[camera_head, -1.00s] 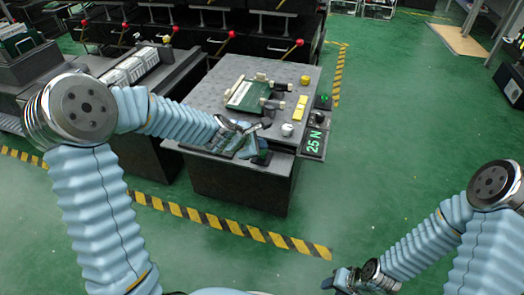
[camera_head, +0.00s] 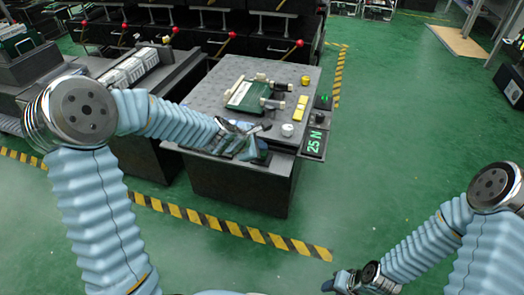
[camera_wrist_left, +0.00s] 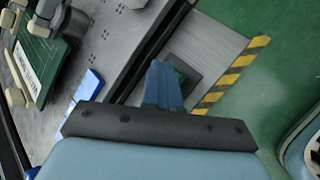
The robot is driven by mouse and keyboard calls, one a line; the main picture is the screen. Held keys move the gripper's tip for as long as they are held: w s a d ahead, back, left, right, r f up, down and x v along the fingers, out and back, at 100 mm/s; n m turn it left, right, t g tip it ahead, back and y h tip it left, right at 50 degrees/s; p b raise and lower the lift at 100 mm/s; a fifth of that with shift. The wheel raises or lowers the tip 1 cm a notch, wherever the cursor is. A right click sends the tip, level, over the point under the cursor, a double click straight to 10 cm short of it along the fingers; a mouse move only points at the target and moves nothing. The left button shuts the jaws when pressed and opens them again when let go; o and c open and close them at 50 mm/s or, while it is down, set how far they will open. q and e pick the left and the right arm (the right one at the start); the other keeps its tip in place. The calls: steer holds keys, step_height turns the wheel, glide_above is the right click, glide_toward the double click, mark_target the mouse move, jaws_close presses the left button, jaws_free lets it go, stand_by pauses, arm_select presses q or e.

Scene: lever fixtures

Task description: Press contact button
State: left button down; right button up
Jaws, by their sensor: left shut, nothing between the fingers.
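My left gripper (camera_head: 252,149) is shut and empty at the front edge of the grey workbench top (camera_head: 220,85). In the left wrist view its blue fingers (camera_wrist_left: 164,84) are over a dark square pad (camera_wrist_left: 185,76) with a green patch, on the ledge beyond the bench edge. The fingers partly cover this pad. I cannot tell whether they touch it, or whether it is the contact button. My right gripper (camera_head: 342,281) is low at the bottom right, away from the bench; its finger gap is unclear.
A green board (camera_head: 246,95) with clamps, a white knob (camera_head: 287,129), a yellow block (camera_head: 300,108) and a yellow knob (camera_head: 305,80) are on the bench. A display (camera_head: 314,142) reads 25 N.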

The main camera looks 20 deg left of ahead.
arm_select(q)
steer(key=shift+r+p, duration=0.75)
steer(key=shift+r, duration=0.15)
step_height(320, 180, up, 5)
steer(key=p, duration=0.4)
steer(key=shift+p, duration=0.3)
stand_by(0.4)
